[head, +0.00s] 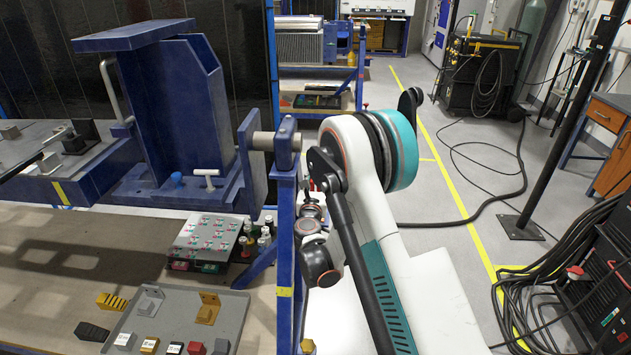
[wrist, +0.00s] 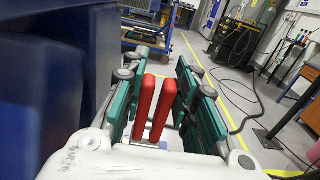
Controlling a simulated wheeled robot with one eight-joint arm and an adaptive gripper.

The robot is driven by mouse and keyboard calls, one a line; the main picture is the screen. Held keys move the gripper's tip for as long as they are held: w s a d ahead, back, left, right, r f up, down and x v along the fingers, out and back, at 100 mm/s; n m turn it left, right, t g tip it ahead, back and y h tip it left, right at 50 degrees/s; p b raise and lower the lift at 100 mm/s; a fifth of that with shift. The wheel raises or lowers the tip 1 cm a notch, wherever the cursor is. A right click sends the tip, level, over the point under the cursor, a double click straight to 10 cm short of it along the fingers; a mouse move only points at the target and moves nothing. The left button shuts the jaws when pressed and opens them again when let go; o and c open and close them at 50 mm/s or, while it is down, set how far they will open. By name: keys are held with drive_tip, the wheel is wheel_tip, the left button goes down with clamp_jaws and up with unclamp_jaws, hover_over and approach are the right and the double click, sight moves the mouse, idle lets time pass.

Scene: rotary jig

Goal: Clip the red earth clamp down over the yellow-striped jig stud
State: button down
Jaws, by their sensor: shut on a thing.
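The red earth clamp (wrist: 163,108) shows in the wrist view as two upright red bars side by side. My gripper (wrist: 158,88) has its teal fingers on either side of the clamp and is shut on it. In the head view my own arm covers the gripper and the clamp. The blue rotary jig (head: 170,105) stands at the left in the head view. A yellow stripe (head: 60,192) marks its lower beam, but I cannot make out a stud there. In the wrist view a dark blue surface (wrist: 60,95) fills the left side, close to the gripper.
A blue post (head: 286,230) stands between the jig and my arm. A grey tray of small parts (head: 235,318) and a plate with markings (head: 205,238) lie on the lower bench. Black cables (head: 545,285) lie at the right. The floor (head: 440,200) beyond my arm is mostly clear.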

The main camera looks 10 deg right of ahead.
drive_tip(key=shift+f, duration=0.1)
drive_tip(key=c, duration=1.2)
unclamp_jaws()
